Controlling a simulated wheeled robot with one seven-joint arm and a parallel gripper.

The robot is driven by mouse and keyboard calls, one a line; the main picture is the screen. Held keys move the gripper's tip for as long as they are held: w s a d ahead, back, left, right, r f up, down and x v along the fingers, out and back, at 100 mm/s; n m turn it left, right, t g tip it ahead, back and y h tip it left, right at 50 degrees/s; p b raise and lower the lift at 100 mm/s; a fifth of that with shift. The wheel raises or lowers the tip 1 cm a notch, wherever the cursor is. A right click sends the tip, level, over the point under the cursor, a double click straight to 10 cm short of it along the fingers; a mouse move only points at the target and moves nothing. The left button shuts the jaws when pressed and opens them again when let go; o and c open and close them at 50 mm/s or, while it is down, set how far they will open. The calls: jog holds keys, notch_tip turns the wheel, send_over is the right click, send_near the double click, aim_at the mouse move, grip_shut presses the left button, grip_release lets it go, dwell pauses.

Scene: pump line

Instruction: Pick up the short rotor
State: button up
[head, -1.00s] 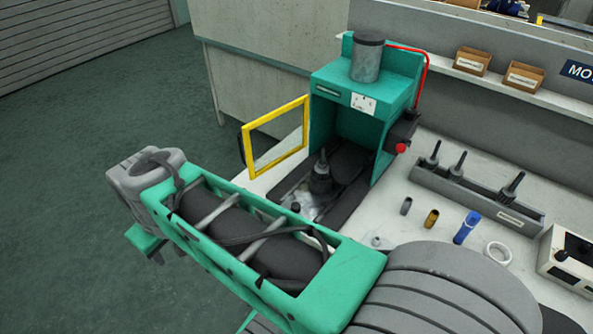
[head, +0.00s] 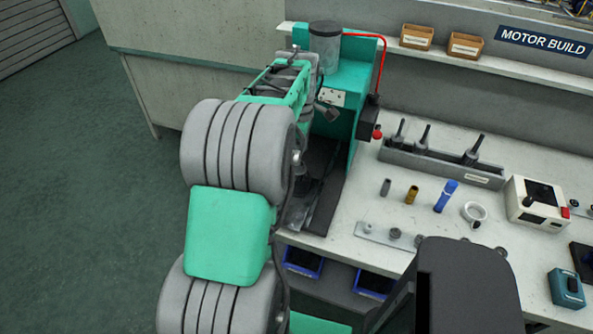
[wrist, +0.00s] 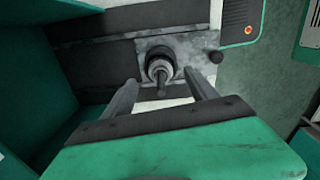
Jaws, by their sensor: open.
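In the wrist view a dark rotor (wrist: 160,67) with a pale collar and a thin shaft stands on the grey metal plate of the press. My gripper (wrist: 162,80) is open, its two fingers on either side of the shaft, with gaps visible; I see no grip on it. In the head view my arm hides most of this rotor and the gripper. Three more rotors stand in the grey rack: left (head: 398,136), middle (head: 422,140) and right (head: 472,150). I cannot tell from labels which rotor is the short one.
The green press (head: 345,125) surrounds my gripper closely, with green walls at its sides in the wrist view. A grey rack (head: 440,165), small cylinders and a white ring (head: 474,212) occupy the bench.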

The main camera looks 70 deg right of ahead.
notch_tip(320, 180, down, 4)
jog(key=shift+w+f+p, duration=0.15)
jog(key=shift+p, duration=0.2)
jog(key=shift+a, duration=0.1)
jog(key=shift+c, duration=0.4)
grip_shut()
